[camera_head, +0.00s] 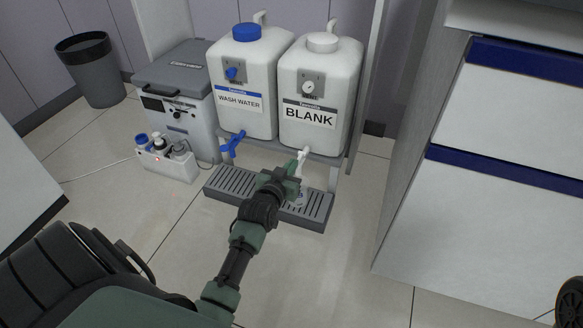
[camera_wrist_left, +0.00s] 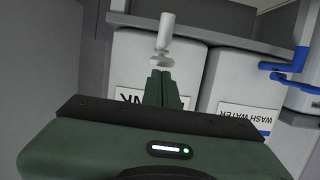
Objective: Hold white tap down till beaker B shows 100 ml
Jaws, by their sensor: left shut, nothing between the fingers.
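The white tap (camera_head: 302,157) sticks out below the white BLANK container (camera_head: 318,85). My left gripper (camera_head: 292,168) is shut and empty, just in front of the tap and above the drip tray (camera_head: 318,212). In the left wrist view, which shows the containers upside down, the shut fingers (camera_wrist_left: 162,88) point toward the white tap (camera_wrist_left: 165,32). Whether they touch it I cannot tell. Something small and pale (camera_head: 299,198) shows on the tray beside my gripper, mostly hidden by it. It may be beaker B; no level can be read. My right gripper is not in view.
The WASH WATER container (camera_head: 243,85) stands to the left, with a blue tap (camera_head: 231,143) below it. A grey box (camera_head: 178,95) and a white holder with bottles (camera_head: 168,160) are further left. A white cabinet (camera_head: 500,190) stands at right. Floor in front is clear.

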